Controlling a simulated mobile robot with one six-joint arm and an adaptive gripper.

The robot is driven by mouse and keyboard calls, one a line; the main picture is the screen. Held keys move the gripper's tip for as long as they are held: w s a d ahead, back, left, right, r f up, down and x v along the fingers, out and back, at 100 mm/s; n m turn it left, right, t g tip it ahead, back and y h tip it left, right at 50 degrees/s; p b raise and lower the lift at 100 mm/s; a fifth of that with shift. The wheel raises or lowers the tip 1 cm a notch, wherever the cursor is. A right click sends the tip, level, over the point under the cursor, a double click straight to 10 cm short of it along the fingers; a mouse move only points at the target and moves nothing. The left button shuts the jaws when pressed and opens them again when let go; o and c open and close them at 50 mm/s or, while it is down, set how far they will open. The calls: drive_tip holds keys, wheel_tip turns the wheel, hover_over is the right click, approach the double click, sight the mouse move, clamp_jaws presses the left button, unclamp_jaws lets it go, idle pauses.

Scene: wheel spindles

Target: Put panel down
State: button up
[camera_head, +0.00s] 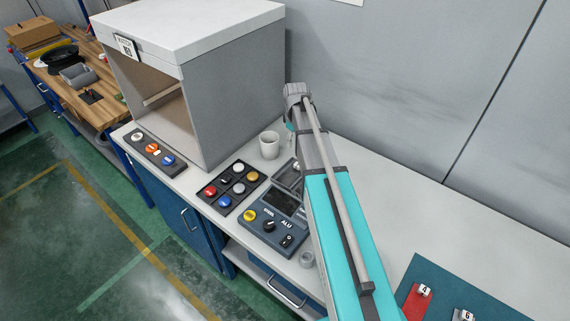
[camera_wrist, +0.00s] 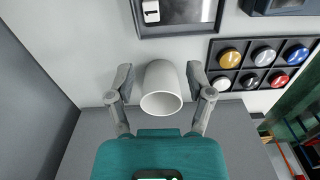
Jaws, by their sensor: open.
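The task's panel cannot be singled out for sure; several panels lie on the white counter. One is a dark pad with several coloured buttons (camera_head: 232,188), at the right in the wrist view (camera_wrist: 262,62). Another is a blue-grey box marked ALU (camera_head: 272,222), its edge at the top right of the wrist view (camera_wrist: 285,6). A strip of three buttons (camera_head: 156,149) lies farther left. My gripper (camera_wrist: 160,75) is open and holds no panel. A white cup (camera_wrist: 162,92) appears between its fingers; contact cannot be told. My arm hides the fingers in the head view.
The cup (camera_head: 269,146) stands upright beside the grey open-fronted cabinet (camera_head: 232,90). A dark tray with a card marked 1 (camera_wrist: 180,22) lies nearby. A small grey ring (camera_head: 307,259) and a blue mat (camera_head: 455,290) lie toward the front right. The right rear counter (camera_head: 430,200) is clear.

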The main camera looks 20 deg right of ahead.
drive_tip(key=s+a+m, duration=0.3)
drive_tip(key=s+a, duration=0.3)
drive_tip(key=s, duration=0.4)
drive_tip(key=s+a+m, duration=0.3)
drive_tip(key=s+a, duration=0.4)
drive_tip(key=s, duration=0.3)
drive_tip(key=shift+a, duration=0.1)
wheel_tip(320, 180, down, 3)
drive_tip(key=b, duration=0.3)
drive_tip(key=shift+f, duration=0.1)
drive_tip(key=shift+c, duration=0.7)
